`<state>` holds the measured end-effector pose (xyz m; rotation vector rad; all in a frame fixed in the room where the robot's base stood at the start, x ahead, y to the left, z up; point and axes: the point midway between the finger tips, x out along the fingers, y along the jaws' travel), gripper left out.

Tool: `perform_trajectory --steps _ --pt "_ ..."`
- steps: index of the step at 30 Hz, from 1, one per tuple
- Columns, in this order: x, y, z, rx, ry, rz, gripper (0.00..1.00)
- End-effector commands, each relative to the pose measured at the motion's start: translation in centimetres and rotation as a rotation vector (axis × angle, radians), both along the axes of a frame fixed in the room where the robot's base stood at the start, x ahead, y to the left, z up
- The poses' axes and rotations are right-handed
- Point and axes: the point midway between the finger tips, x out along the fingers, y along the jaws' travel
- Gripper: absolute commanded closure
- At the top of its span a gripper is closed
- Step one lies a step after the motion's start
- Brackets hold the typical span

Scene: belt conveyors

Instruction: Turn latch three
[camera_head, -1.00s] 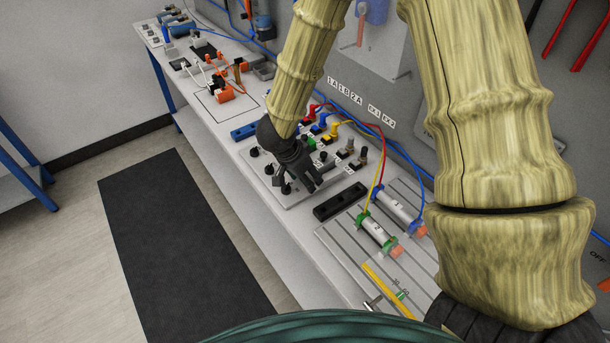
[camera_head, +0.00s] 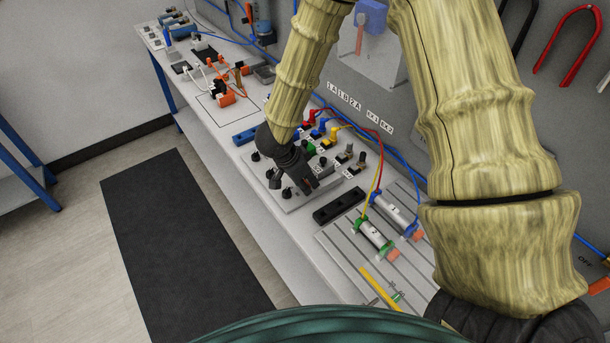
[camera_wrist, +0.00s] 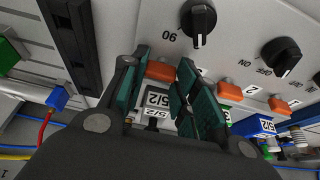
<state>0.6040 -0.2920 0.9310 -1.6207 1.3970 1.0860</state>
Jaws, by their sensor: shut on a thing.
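The control panel (camera_head: 290,203) is a light grey plate with black rotary knobs on the bench. My gripper (camera_head: 316,180) reaches down over its right part. In the wrist view my gripper (camera_wrist: 158,92) has its green-padded fingers on both sides of an orange tab (camera_wrist: 160,71) and looks shut on it; the contact is partly hidden. One black knob (camera_wrist: 198,20) marked 90 and another black knob (camera_wrist: 281,55) marked ON and OFF stand clear of the fingers. Another orange tab (camera_wrist: 229,91) is beside the right finger. No tab's number between the fingers is readable.
Valves with red, blue and yellow plugs (camera_head: 322,130) stand behind the panel. A black bar (camera_head: 340,205) and a slotted plate with cylinders (camera_head: 375,235) lie to the right. The grey wall board is close behind.

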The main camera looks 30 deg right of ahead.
Motion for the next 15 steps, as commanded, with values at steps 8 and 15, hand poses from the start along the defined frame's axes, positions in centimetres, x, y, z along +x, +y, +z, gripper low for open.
perform_trajectory --steps 8,15 --pt "0.08 -0.02 0.03 -0.002 -0.001 -0.027 0.94" --pt "0.08 -0.02 0.03 -0.002 -0.002 -0.026 0.63"
